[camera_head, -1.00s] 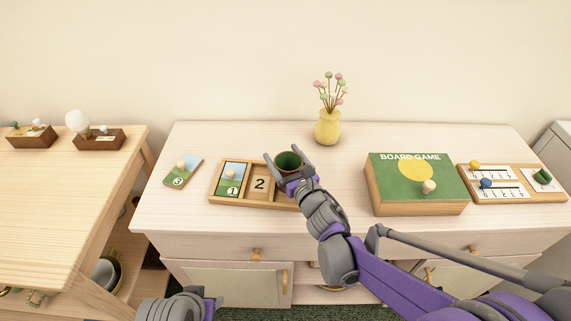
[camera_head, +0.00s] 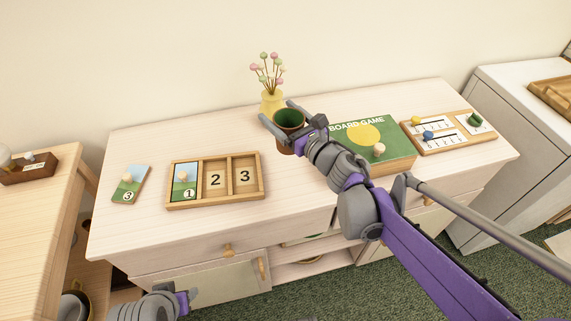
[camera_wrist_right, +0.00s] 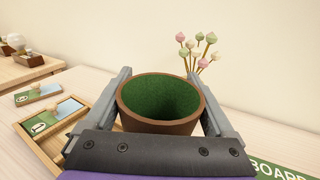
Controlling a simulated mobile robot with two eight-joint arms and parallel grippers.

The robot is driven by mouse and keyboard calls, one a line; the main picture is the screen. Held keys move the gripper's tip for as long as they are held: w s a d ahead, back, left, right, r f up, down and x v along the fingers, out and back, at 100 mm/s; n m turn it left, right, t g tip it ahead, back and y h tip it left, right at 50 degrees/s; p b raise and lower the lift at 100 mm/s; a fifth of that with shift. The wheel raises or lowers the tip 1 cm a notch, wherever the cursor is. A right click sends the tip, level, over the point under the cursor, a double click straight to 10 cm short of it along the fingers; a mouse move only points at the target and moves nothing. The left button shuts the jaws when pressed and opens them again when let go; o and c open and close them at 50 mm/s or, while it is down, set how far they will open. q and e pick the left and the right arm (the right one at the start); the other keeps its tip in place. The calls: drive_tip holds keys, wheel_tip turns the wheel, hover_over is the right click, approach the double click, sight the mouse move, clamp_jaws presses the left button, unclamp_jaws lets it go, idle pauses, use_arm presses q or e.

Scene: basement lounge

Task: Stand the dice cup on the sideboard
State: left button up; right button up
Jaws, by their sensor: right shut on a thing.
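The dice cup (camera_head: 289,117) is brown outside and green inside, with its mouth facing up. My right gripper (camera_head: 276,110) is shut on it, one finger on either side; the cup also shows between the fingers in the right wrist view (camera_wrist_right: 160,100). It is over the pale wood sideboard (camera_head: 130,225), between the tray and the board game box. Its base is partly hidden by the gripper, so I cannot tell whether it touches the top. My left gripper (camera_head: 188,299) is at the bottom left, in front of the sideboard; its jaws are unclear.
A yellow vase (camera_head: 271,103) with flowers stands just behind the cup. A wooden tray (camera_head: 215,202) with numbered compartments lies left of it, and a loose number 3 tile (camera_head: 131,184) further left. The board game box (camera_head: 395,164) and a counting board (camera_head: 452,146) are right.

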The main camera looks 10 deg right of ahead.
drive_tip(key=f, duration=0.2)
drive_tip(key=f+b, duration=0.1)
drive_tip(key=f, duration=0.2)
drive_tip(key=shift+s+d+f, duration=0.15)
drive_tip(key=shift+d+f, duration=0.2)
drive_tip(key=shift+f, duration=0.05)
drive_tip(key=shift+f+b, duration=0.85)
drive_tip(key=shift+f, duration=1.25)
drive_tip(key=shift+f, duration=0.15)
drive_tip(key=o, duration=1.1)
drive_tip(key=shift+r, duration=0.3)
drive_tip(key=p+v, duration=0.1)
drive_tip(key=v, duration=1.1)
drive_tip(key=shift+f, duration=0.1)
